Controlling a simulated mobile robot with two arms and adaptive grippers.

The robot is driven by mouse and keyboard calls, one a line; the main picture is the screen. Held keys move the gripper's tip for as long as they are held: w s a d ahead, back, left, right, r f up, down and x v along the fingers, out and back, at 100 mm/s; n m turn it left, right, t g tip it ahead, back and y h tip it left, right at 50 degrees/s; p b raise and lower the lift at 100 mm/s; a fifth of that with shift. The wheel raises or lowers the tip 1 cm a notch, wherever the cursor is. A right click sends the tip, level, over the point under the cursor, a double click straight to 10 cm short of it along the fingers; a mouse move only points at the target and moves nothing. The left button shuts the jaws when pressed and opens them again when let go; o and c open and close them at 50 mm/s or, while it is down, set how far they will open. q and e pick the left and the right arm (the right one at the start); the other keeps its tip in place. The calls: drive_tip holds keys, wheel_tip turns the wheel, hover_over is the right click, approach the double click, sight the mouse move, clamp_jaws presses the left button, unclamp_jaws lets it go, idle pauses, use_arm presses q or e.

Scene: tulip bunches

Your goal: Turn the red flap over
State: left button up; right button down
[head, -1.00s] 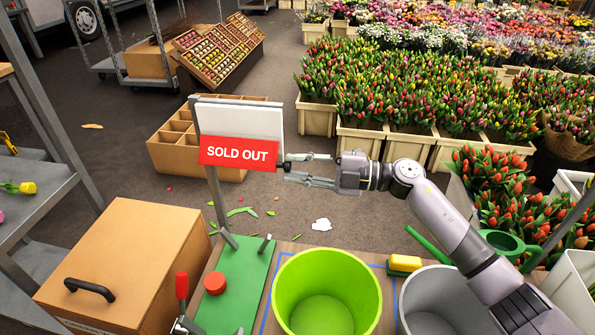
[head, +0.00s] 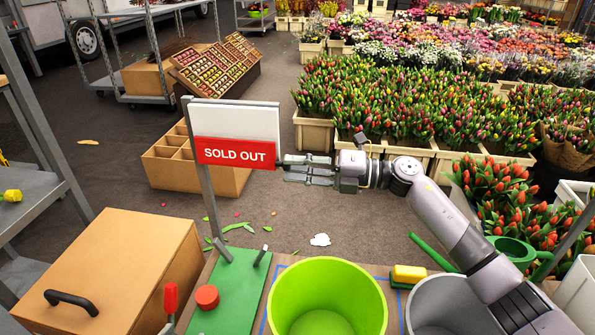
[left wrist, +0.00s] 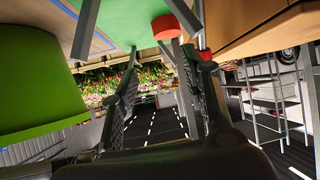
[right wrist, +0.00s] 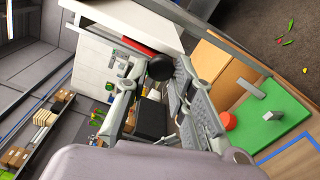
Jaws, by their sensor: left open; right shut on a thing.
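The red flap (head: 236,153) reads "SOLD OUT" and hangs over the lower part of a white board (head: 236,120) on a metal post. My right gripper (head: 286,170) is at the flap's right edge, fingers pointing left. In the right wrist view, a round black knob (right wrist: 160,67) sits between its fingers, beside a thin red strip of the flap (right wrist: 138,46); the gripper is shut on this knob. My left gripper (left wrist: 165,90) is open and empty in the left wrist view, and I cannot make it out in the head view.
The post stands on a green base (head: 225,305) with a red button (head: 207,297). A green bucket (head: 325,295), a grey bucket (head: 440,305) and a yellow sponge (head: 408,273) are to the right. A brown box (head: 120,260) is at left.

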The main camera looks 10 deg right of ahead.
drive_tip(key=shift+w+r, duration=0.1)
drive_tip(key=shift+d, duration=0.1)
idle(0.3)
drive_tip(key=c, duration=1.4)
unclamp_jaws()
drive_tip(key=v, duration=1.2)
